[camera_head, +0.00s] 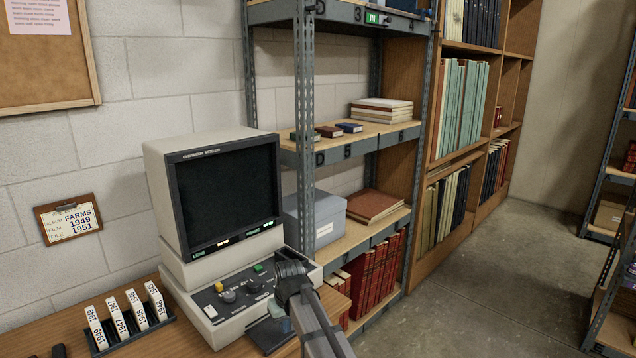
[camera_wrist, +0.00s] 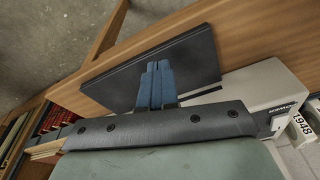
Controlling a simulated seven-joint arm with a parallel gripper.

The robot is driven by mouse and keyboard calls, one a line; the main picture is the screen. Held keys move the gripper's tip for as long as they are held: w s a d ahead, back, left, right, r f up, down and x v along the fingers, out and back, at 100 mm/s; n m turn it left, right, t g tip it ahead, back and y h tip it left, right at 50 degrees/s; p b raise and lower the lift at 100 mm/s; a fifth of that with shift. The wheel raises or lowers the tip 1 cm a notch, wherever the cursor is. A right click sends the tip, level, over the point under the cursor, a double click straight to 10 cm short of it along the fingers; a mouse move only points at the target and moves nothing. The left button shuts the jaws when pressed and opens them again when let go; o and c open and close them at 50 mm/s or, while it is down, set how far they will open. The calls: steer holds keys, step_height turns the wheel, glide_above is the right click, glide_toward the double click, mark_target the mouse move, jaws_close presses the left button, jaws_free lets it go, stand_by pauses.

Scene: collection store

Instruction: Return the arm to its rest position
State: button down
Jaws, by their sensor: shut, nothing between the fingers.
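My gripper (camera_head: 279,312) is at the front right of the microfilm reader (camera_head: 218,190), partly hidden by my arm in the head view. Its blue fingers (camera_wrist: 156,82) are together and empty in the wrist view. They appear over a flat dark panel (camera_wrist: 200,58) by the desk edge; I cannot tell whether they touch it. My arm reaches in from the bottom of the head view, in front of the reader's right side.
The desk (camera_head: 75,335) holds a rack of dated white boxes (camera_head: 133,318) at left. A metal shelf unit (camera_head: 305,190) with books and a grey box (camera_head: 318,222) stands close behind my arm. Open floor (camera_head: 490,290) lies to the right, before another shelf (camera_head: 612,240).

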steer(key=s+d+f+m+g, duration=0.1)
steer(key=s+d+f+m, duration=0.1)
steer(key=s+d+f, duration=0.45)
steer(key=s+d+f+m+h, duration=0.15)
steer(key=s+d+f, duration=0.25)
steer(key=d+f, duration=0.5)
steer(key=s+d+f+m+g+y, duration=0.15)
steer(key=s+d+f, duration=0.4)
steer(key=d, duration=0.55)
steer(key=s+f+g, duration=0.2)
steer(key=s+f, duration=0.4)
steer(key=s, duration=0.4)
steer(key=s+f+g, duration=0.2)
steer(key=s+f, duration=0.5)
steer(key=s, duration=0.3)
steer(key=s+f+g+h, duration=0.1)
steer(key=s+f+g, duration=0.1)
steer(key=s+f, duration=0.5)
steer(key=s, duration=0.3)
steer(key=shift+m, duration=0.3)
